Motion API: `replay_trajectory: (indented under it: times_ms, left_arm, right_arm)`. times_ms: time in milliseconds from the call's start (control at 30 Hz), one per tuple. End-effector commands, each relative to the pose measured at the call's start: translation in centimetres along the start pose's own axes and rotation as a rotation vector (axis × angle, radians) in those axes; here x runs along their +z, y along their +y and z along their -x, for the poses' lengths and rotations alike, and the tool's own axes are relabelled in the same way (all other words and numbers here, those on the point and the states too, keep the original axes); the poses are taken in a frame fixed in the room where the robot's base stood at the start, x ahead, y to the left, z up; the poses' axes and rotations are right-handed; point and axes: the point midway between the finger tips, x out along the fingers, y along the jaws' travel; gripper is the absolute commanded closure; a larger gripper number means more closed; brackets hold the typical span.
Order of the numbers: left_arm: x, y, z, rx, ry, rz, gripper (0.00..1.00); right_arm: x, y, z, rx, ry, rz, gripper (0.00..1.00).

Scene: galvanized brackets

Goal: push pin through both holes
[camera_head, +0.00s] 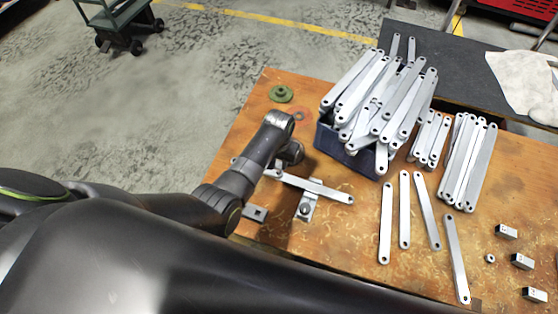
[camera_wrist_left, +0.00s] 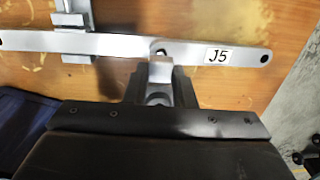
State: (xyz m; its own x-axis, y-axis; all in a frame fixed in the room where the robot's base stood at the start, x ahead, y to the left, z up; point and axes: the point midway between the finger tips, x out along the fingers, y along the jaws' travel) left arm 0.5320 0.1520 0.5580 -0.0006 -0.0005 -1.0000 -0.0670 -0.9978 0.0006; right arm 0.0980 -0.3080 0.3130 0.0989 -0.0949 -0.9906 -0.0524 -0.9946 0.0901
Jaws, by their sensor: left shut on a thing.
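A long flat grey bar (camera_head: 325,191) lies across the near left part of the wooden table, over a small metal fixture (camera_head: 306,207). In the left wrist view, a plain bar (camera_wrist_left: 110,44) meets a bar labelled J5 (camera_wrist_left: 195,52), and they seem to overlap at a hole. My left gripper (camera_head: 281,164) is down at this joint. In the left wrist view, the gripper (camera_wrist_left: 160,80) is shut on a small grey metal piece (camera_wrist_left: 159,72), perhaps the pin, right beside the overlap. Whether it is in the holes cannot be told. My right gripper is not in view.
A blue bin (camera_head: 343,153) heaped with flat bars stands behind to the right. Several loose bars (camera_head: 405,210) and small metal blocks (camera_head: 522,261) lie to the right. A green round part (camera_head: 281,94) sits near the back left edge. My left arm covers the near left side.

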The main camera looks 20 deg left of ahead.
Motion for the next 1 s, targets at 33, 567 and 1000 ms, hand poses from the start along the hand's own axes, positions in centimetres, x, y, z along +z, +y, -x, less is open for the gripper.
replay_trajectory:
  times_ms: [33,567,1000]
  left_arm:
    - [0.0,0.0,0.0,0.000,0.001,0.000,1.00]
    - [0.0,0.0,-1.2,0.000,0.000,0.000,1.00]
    - [0.0,0.0,-2.3,0.000,0.001,0.000,1.00]
  right_arm:
    - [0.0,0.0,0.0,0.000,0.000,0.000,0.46]
    - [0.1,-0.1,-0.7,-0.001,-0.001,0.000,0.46]
    - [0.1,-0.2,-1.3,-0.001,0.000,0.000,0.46]
